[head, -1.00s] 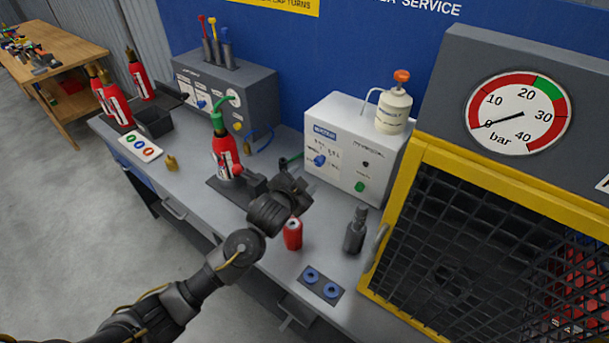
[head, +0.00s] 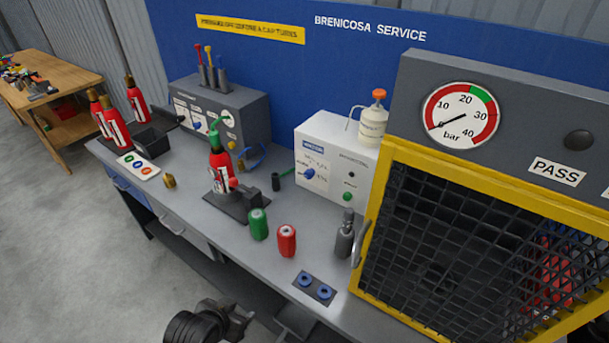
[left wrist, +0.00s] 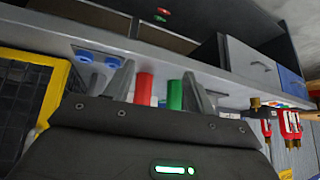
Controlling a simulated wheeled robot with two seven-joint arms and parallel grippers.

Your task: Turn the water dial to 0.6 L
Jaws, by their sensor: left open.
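The white dispenser box (head: 330,150) stands at the back of the bench in the head view. A blue dial (head: 309,173) is on its front face, with small marks above it too fine to read, so I cannot tell its setting. A green button (head: 347,196) is to its right. My left gripper (head: 230,318) is low in front of the bench, well away from the dial and touching nothing visible. In the left wrist view its two fingers (left wrist: 158,72) are apart and empty. My right gripper is not in view.
A green cylinder (head: 258,224), a red cylinder (head: 287,240) and a dark grey bottle (head: 344,236) stand in front of the box. A clamped red extinguisher (head: 219,172) is at left. The yellow-framed mesh cage (head: 375,220) closes off the right side.

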